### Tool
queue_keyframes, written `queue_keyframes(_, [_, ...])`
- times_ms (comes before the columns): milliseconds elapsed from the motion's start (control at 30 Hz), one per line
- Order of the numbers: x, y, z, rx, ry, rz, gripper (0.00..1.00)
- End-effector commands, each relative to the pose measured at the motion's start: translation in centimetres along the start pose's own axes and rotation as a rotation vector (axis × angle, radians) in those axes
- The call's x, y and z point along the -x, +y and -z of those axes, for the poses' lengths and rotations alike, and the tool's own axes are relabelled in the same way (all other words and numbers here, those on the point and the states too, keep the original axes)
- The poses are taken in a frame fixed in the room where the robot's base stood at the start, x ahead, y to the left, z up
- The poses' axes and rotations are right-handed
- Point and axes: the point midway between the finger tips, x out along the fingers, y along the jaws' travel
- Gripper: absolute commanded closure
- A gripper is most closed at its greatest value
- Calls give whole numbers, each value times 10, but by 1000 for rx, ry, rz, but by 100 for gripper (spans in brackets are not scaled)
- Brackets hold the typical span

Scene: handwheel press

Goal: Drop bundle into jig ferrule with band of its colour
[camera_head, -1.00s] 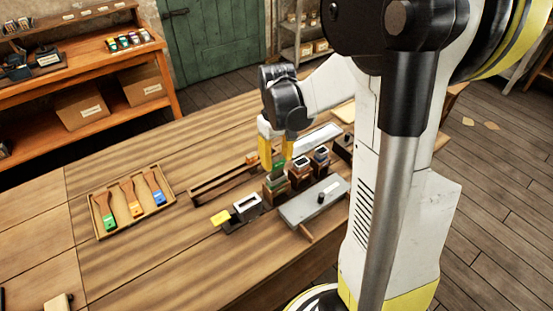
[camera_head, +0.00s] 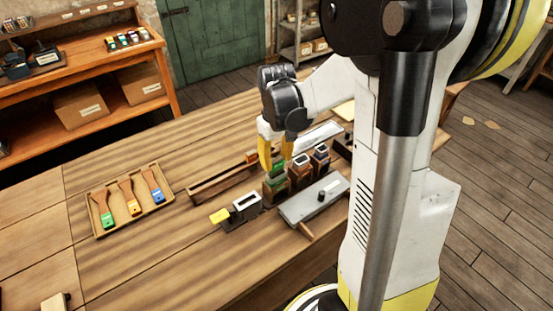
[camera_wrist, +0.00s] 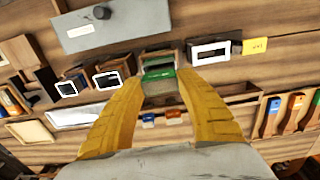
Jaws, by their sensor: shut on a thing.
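A green bundle (camera_wrist: 158,74) is between my gripper's yellow fingertips in the wrist view. In the head view my gripper (camera_head: 275,160) is over the near-left block of the wooden jig (camera_head: 275,192), with the green (camera_head: 278,170) at the block's top. My fingers are shut on the bundle. Whether its lower end is inside the ferrule I cannot tell. Two more jig ferrules with pale rims, the middle one (camera_head: 300,160) and the far one (camera_head: 321,150), stand behind to the right.
A white-rimmed dark block (camera_head: 247,203) with a yellow tag stands left of the jig. A grey plate (camera_head: 312,203) lies in front.

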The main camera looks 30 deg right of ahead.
Motion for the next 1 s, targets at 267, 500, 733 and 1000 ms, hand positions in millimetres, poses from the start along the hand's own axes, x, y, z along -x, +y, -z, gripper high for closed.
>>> queue_keyframes(267, [-11,0,0,0,0,0,90])
queue_keyframes(500, [-20,0,0,0,0,0,90])
queue_keyframes(733, [-28,0,0,0,0,0,90])
queue_keyframes(1000, [-30,0,0,0,0,0,90])
